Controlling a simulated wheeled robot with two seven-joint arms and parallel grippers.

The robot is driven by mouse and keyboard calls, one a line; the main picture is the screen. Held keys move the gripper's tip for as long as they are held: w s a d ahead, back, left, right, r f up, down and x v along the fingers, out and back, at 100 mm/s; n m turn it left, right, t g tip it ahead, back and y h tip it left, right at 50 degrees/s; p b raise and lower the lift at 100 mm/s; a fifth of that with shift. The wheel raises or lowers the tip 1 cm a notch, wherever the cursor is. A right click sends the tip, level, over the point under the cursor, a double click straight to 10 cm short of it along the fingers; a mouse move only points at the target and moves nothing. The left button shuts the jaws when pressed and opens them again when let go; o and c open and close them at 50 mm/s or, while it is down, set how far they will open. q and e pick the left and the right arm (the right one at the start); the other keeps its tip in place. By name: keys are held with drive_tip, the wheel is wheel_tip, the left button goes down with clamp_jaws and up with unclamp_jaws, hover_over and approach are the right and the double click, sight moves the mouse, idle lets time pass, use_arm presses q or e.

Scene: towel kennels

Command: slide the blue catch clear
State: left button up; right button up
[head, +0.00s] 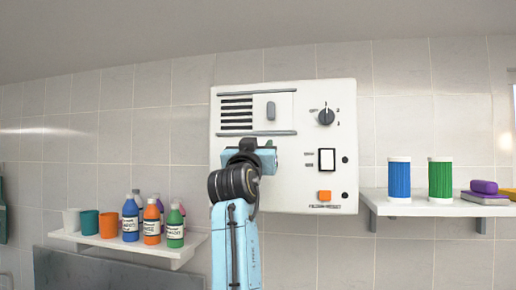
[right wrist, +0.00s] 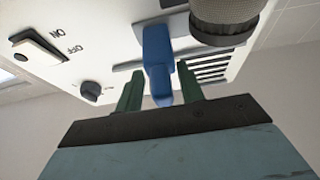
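A white wall panel (head: 290,190) carries vent slots, a dial, a switch and an orange button. My right gripper (head: 250,148) is up against its left half and hides the blue catch in the head view. In the right wrist view the blue catch (right wrist: 157,50) stands out from the panel, between the two dark green fingers of my right gripper (right wrist: 160,68). The gripper is open around the catch, with a narrow gap visible on each side. My left gripper is not in view.
The black dial (head: 326,116), rocker switch (head: 327,160) and orange button (head: 324,195) sit right of the gripper. A grey ribbed cylinder (right wrist: 222,20) is close to the catch. A left shelf (head: 125,245) holds cups and bottles; a right shelf (head: 430,207) holds rolled towels.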

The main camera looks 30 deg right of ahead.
drive_tip(key=b+v, duration=0.4)
drive_tip(key=v, duration=0.9)
drive_tip(key=shift+b, duration=0.4)
drive_tip(key=shift+a, duration=0.15)
